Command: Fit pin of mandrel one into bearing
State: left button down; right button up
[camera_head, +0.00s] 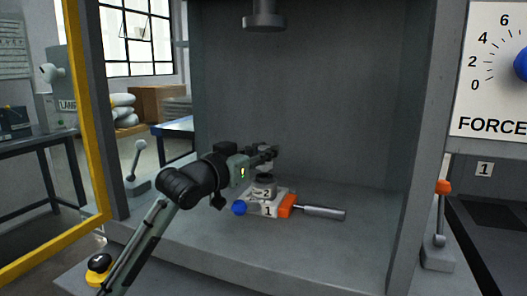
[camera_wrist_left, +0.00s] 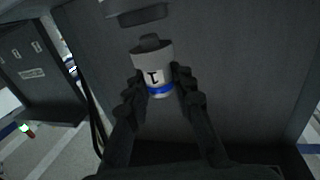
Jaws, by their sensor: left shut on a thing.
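My left gripper (camera_head: 268,155) is inside the press bay, above the small stack on its floor. It is shut on a light grey cylinder marked 1 with a blue band, the mandrel one (camera_wrist_left: 153,76), in the left wrist view. A darker short pin (camera_wrist_left: 149,42) stands at the top end of this cylinder. In the head view the fingers largely hide it. Below is a grey round piece marked 2 (camera_head: 264,189), on a light block marked 1 (camera_head: 268,210). I cannot tell which part is the bearing. My right gripper is not in view.
The block has a blue ball (camera_head: 239,208) at its left and an orange part (camera_head: 287,205) with a metal handle (camera_head: 322,212) at its right. A press ram (camera_head: 265,20) hangs above. Grey posts frame the bay; its right floor is clear.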

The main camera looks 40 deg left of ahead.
pick_arm(q)
jog(key=shift+f+b, duration=0.55)
jog(key=shift+f, duration=0.45)
jog(key=c, duration=1.3)
grip_release()
jog(key=shift+o, duration=0.5)
jog(key=shift+s, duration=0.1)
jog(key=s, duration=0.7)
jog(key=shift+s, duration=0.2)
